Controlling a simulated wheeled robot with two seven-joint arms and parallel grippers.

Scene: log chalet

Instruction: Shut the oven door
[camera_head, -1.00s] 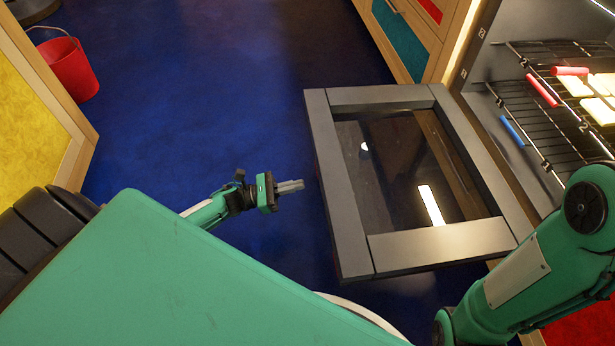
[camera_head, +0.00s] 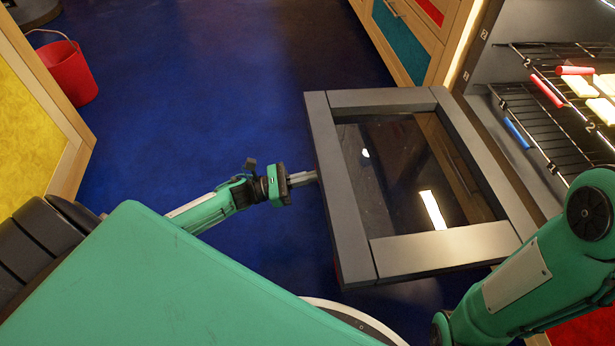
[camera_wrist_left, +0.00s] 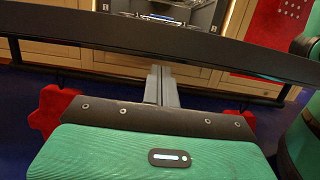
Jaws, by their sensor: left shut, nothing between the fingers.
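The oven door (camera_head: 348,200) is a grey frame around dark glass, hanging open and roughly flat at the front of the oven. My left gripper (camera_head: 312,177) is shut and empty, at the door's outer left edge in the head view. In the left wrist view the shut fingers (camera_wrist_left: 161,80) point at the dark door edge (camera_wrist_left: 200,48), which crosses the picture. I cannot tell whether they touch it. The oven cavity (camera_head: 540,110) holds wire racks at the right. My right arm (camera_head: 530,265) comes in at the lower right; its gripper is out of view.
Red, blue and pale pieces lie on the oven racks (camera_head: 565,135). Wooden cabinets (camera_head: 415,40) stand beyond the oven. A red bucket (camera_head: 66,72) stands at the upper left by a yellow-panelled cabinet (camera_head: 35,125). The blue floor (camera_head: 220,90) between is clear.

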